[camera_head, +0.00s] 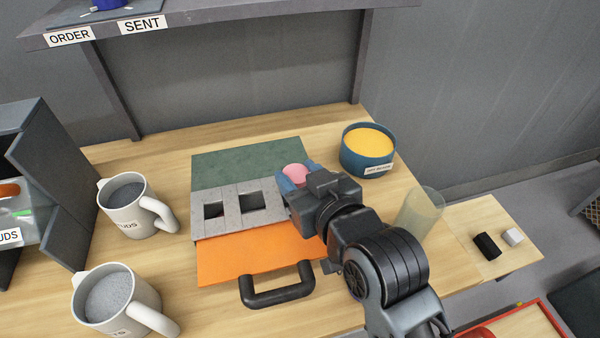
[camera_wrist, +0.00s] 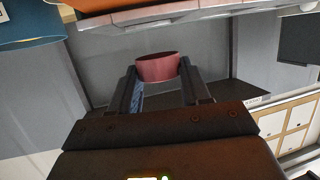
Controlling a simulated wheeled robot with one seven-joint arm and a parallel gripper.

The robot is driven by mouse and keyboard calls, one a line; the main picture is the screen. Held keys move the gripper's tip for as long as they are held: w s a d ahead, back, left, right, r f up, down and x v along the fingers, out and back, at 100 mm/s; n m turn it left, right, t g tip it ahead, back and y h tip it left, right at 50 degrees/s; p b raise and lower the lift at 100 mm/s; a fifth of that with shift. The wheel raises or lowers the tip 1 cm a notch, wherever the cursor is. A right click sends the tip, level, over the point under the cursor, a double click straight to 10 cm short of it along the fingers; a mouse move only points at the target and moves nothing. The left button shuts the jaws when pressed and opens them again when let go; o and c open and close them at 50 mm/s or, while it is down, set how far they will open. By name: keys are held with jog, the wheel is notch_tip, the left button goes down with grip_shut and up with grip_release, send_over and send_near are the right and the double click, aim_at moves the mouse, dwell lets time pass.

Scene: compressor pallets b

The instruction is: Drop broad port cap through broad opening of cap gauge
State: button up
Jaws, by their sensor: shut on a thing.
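A pink cap (camera_head: 294,172), which I take to be the broad port cap, is held at the tips of my gripper (camera_head: 297,185). In the wrist view the pink cap (camera_wrist: 157,68) sits between the two dark fingers of my gripper (camera_wrist: 158,80). The grey cap gauge (camera_head: 265,215) has two square dark openings side by side, a left one (camera_head: 213,210) and a right one (camera_head: 249,204). The cap and fingers appear near the gauge's right back corner, not over either opening. Their height above it is unclear. My wrist hides the gauge's right end.
A green panel (camera_head: 245,160) lies behind the gauge, an orange panel (camera_head: 225,262) with a black handle (camera_head: 277,290) in front. A blue tub (camera_head: 367,165) with yellow contents and a translucent cup (camera_head: 420,213) stand right. Two white mugs (camera_head: 120,225) (camera_head: 95,320) stand left.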

jog(key=shift+f+b, duration=0.95)
jog(key=shift+f, duration=0.7)
jog(key=o, duration=1.1)
jog(key=b+v, duration=0.1)
jog(key=v, duration=0.6)
jog(key=shift+s+d+r, duration=0.1)
jog(key=shift+s+d, duration=0.1)
jog(key=shift+s, duration=0.15)
